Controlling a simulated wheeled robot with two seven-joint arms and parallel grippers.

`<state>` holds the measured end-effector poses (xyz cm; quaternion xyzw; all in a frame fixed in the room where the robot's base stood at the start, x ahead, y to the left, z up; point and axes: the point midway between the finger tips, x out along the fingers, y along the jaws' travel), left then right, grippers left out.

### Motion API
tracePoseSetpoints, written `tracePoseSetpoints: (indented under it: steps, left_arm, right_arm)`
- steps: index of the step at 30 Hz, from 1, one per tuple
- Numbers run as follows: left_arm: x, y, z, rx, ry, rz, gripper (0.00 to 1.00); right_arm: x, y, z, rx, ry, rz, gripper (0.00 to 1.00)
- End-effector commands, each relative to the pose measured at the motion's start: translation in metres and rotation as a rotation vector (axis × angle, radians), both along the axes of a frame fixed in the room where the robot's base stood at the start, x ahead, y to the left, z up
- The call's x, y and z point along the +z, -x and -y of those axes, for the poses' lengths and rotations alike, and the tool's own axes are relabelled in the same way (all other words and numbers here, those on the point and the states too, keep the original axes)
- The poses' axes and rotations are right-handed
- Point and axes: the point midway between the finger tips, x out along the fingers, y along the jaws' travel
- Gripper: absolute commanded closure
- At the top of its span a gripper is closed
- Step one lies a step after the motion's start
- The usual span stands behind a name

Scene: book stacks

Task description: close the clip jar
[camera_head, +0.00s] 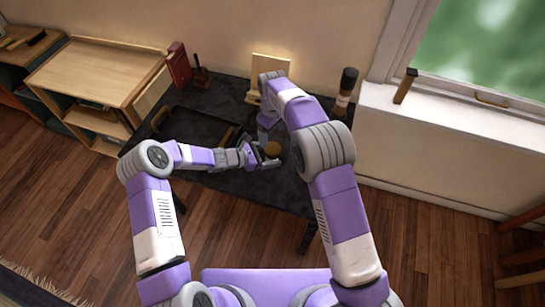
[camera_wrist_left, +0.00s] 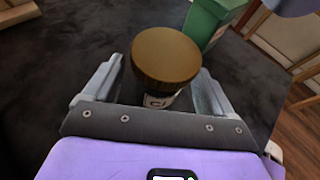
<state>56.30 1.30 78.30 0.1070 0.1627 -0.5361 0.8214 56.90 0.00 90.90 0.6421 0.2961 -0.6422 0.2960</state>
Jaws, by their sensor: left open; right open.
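A jar with a round brown lid (camera_head: 272,149) stands upright on the dark table (camera_head: 225,178). In the left wrist view its brown lid (camera_wrist_left: 166,56) covers most of the body, and part of a white label (camera_wrist_left: 158,101) shows below it. I cannot see a clip or tell whether the lid is fastened. My left gripper (camera_head: 271,157) is open, with one finger on each side of the jar; the wrist view shows the fingers (camera_wrist_left: 160,95) spread around it. My right gripper (camera_head: 263,136) is small and partly hidden at the end of its downward-bent arm, just behind the jar.
A green box (camera_wrist_left: 210,20) stands close beyond the jar in the left wrist view. A dark tray (camera_head: 200,128) lies on the table's left. A wooden stand (camera_head: 268,65) and a dark-topped bottle (camera_head: 345,88) stand at the back. The table's front right is bare.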

Motion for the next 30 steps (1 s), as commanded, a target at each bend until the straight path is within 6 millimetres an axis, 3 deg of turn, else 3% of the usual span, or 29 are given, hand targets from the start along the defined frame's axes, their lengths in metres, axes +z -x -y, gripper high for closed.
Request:
tracePoseSetpoints:
  steps: [4, 21, 26, 30]
  left_arm:
    - [-0.0001, 0.0001, -0.0001, 0.000, 0.000, 0.000, 0.15]
    - [-0.0001, 0.0001, -0.0006, 0.000, -0.001, 0.000, 1.00]
    - [-0.0002, 0.0002, -0.0006, 0.000, -0.001, 0.000, 1.00]
    - [-0.0002, 0.0002, -0.0006, 0.000, -0.001, 0.000, 1.00]
  right_arm:
    - [0.0000, 0.0000, 0.0000, 0.000, 0.000, 0.000, 0.15]
    - [0.0000, 0.0000, 0.0000, 0.000, 0.000, 0.000, 0.15]
    - [-0.0018, 0.0009, 0.0000, 0.044, 0.000, -0.006, 0.15]
    - [-0.0075, 0.0046, -0.0005, 0.218, 0.001, -0.025, 0.15]
